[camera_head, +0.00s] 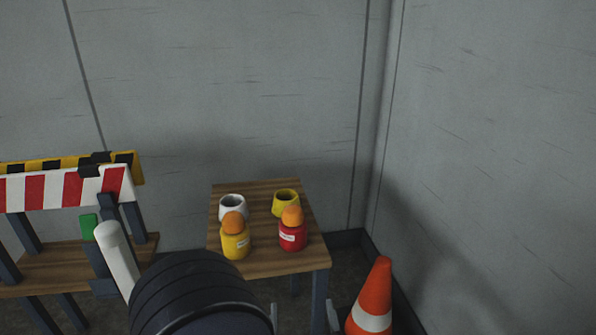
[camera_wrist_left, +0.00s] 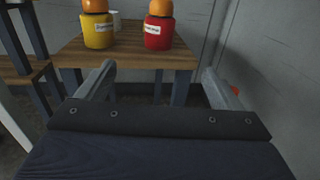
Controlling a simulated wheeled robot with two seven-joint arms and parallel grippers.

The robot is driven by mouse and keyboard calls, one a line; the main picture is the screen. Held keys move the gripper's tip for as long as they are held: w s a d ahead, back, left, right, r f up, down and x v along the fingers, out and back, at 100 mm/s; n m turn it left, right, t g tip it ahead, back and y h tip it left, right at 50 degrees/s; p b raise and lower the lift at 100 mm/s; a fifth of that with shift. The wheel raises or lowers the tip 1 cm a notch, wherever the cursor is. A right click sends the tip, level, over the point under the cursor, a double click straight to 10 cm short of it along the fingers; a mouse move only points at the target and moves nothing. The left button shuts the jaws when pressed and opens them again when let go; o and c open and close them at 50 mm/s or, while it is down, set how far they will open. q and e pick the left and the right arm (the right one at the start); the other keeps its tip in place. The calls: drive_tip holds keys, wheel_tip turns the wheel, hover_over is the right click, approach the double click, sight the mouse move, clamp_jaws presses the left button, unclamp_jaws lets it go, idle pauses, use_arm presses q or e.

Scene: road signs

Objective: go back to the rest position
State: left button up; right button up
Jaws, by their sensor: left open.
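My left gripper (camera_head: 304,312) is at the bottom of the head view, in front of the small wooden table (camera_head: 285,265) and partly hidden by my own arm. In the left wrist view its two fingers (camera_wrist_left: 158,76) stand wide apart with nothing between them, below the near edge of the tabletop. A yellow jar (camera_head: 236,243) and a red jar (camera_head: 292,237), both with orange tops, stand upright at the front of the table. A white cup (camera_head: 233,206) and a yellow cup (camera_head: 286,202) stand behind them. My right gripper is not in view.
A red-and-white striped barrier (camera_head: 68,188) stands at the left, with a yellow-and-black bar (camera_head: 125,161) behind it and a wooden shelf (camera_head: 50,265) below. An orange cone (camera_head: 375,295) stands right of the table. Grey walls close in behind and at the right.

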use_arm(q)
drive_tip(key=s+a+n+g+y, duration=0.3)
drive_tip(key=a+n+g+y, duration=0.8)
drive_tip(key=a, duration=0.9)
drive_tip(key=s+a+f+n+g+h, duration=0.2)
drive_tip(key=s+a+n+g+h, duration=0.1)
drive_tip(key=s+n+h, duration=0.5)
drive_tip(key=s+a+f+n+g+h, duration=0.1)
drive_tip(key=s+a+n+g+h, duration=0.2)
drive_tip(key=s+n, duration=0.5)
drive_tip(key=d+r+n+t+h+p, duration=0.1)
drive_tip(key=r+n+p, duration=0.2)
drive_tip(key=r+p, duration=0.6)
drive_tip(key=w+d+r+n+t+h+p, duration=0.1)
drive_tip(key=d+r+n+t+h+p, duration=0.1)
drive_tip(key=r+p, duration=0.7)
drive_tip(key=d+r+n+t+h+p, duration=0.1)
drive_tip(key=r+n+p, duration=0.3)
drive_tip(key=r+p, duration=0.5)
wheel_tip(320, 180, up, 5)
drive_tip(key=shift+w+d+r+n+t+h, duration=0.1)
drive_tip(key=shift+w+d+n+t+h, duration=0.2)
drive_tip(key=shift+h, duration=0.4)
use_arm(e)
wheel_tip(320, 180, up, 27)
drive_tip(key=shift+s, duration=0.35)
